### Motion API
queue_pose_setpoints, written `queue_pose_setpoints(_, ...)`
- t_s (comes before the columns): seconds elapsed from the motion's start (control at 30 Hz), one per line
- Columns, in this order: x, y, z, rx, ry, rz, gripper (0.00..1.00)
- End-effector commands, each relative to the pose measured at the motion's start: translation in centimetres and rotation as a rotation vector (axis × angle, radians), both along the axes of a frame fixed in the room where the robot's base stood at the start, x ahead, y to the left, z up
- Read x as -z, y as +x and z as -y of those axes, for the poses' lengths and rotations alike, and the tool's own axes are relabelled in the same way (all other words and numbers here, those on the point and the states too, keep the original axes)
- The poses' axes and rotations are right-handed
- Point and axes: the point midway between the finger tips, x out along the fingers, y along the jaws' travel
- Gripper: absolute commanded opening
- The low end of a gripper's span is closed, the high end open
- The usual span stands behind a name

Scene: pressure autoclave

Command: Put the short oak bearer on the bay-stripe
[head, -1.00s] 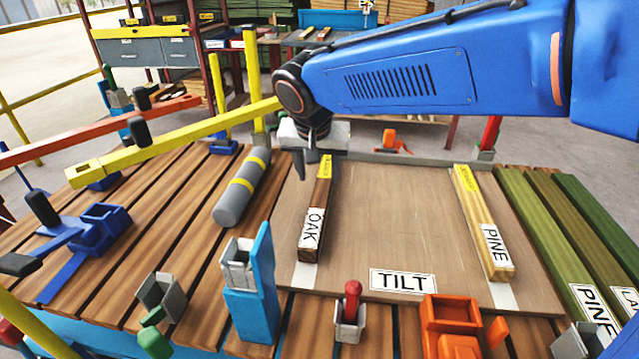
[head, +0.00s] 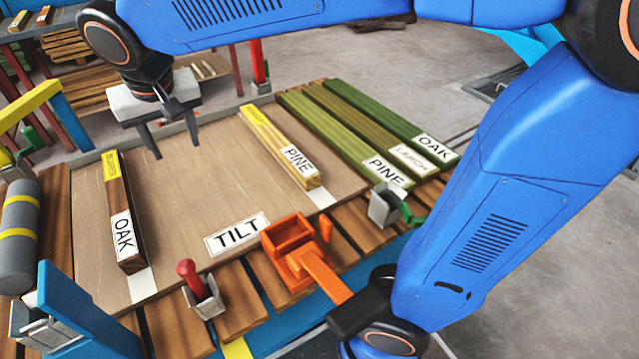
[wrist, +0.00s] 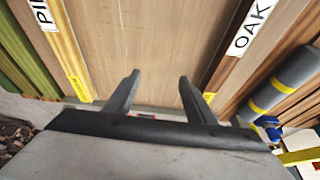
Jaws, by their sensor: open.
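The short oak bearer (head: 119,205), a dark wooden bar with an OAK label and a yellow far end, lies on the left of the TILT board (head: 190,190). A white stripe (head: 141,284) shows at its near end; I cannot tell whether this is the bay-stripe. My gripper (head: 174,140) is open and empty near the board's far edge, between the oak and the short pine bearer (head: 280,145). In the wrist view, nothing is between the fingers (wrist: 160,80); the oak (wrist: 238,45) is right of them, apart.
Long green-topped boards (head: 360,140) labelled pine, larch and oak lie right of the TILT board. A grey cylinder with yellow bands (head: 18,225) is at the left. An orange clamp (head: 293,250) and a red-handled clamp (head: 200,290) stand along the near edge.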

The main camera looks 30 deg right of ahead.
Motion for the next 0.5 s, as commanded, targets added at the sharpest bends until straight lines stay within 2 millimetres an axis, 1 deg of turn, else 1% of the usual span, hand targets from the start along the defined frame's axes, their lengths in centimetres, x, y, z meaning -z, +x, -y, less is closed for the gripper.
queue_pose_setpoints(0.03,0.0,-0.5,2.7,0.012,0.002,0.000,0.50)
queue_pose_setpoints(0.07,0.1,-0.9,4.0,0.013,0.004,-0.001,0.50)
queue_pose_setpoints(0.1,0.2,-1.4,5.8,0.014,0.004,-0.002,0.50)
queue_pose_setpoints(0.17,0.6,-2.4,8.4,0.017,0.005,-0.003,0.50)
queue_pose_setpoints(0.2,0.8,-3.1,10.0,0.019,0.005,-0.003,0.50)
queue_pose_setpoints(0.27,1.2,-4.2,12.2,0.021,0.007,-0.003,0.50)
queue_pose_setpoints(0.3,1.6,-5.1,13.7,0.023,0.008,-0.002,0.50)
queue_pose_setpoints(0.4,2.5,-7.3,17.0,0.027,0.010,0.002,0.50)
queue_pose_setpoints(0.5,3.7,-9.7,19.8,0.032,0.010,0.008,0.50)
